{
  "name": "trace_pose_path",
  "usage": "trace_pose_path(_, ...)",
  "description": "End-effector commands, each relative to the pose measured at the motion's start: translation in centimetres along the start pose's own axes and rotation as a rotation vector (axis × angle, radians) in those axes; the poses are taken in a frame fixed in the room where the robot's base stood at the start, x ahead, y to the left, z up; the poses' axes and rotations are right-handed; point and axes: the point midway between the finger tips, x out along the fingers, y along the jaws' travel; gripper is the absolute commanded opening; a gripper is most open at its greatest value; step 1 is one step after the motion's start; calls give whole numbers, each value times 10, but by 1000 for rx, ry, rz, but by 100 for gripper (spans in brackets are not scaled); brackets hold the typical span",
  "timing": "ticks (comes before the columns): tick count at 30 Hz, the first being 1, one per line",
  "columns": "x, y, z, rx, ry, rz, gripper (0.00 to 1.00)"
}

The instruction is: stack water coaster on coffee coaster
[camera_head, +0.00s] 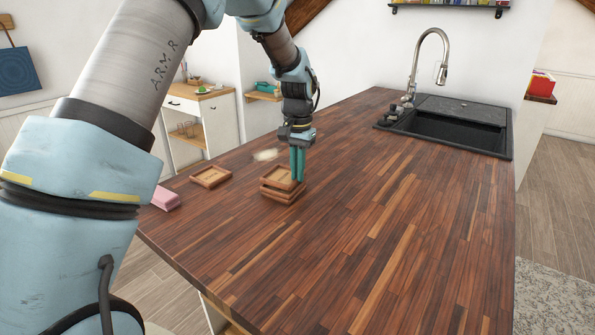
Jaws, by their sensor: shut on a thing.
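A wooden square coaster (277,176) is at or just above another wooden coaster (279,196) on the dark wood counter. My gripper (298,178) points down at the right side of this pair, its teal fingers shut on the upper coaster. I cannot tell whether the two coasters touch. A third wooden coaster (210,176) lies flat on the counter to the left, apart from the pair. The markings are too small to tell which coaster is water and which is coffee.
The counter (370,240) is clear to the right and in front. A pink block (165,199) lies near its left edge. A pale blurred object (265,155) is behind the coasters. A black sink (455,128) with a tall faucet (415,62) is at the back right.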

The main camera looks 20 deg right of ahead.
Motion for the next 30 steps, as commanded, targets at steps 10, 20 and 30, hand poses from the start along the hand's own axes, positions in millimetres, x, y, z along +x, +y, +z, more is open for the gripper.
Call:
trace_pose_path(10,10,0,0,0,1,0,0)
trace_pose_path(20,13,0,0,0,1,0,29)
trace_pose_path(30,12,0,0,0,1,0,39)
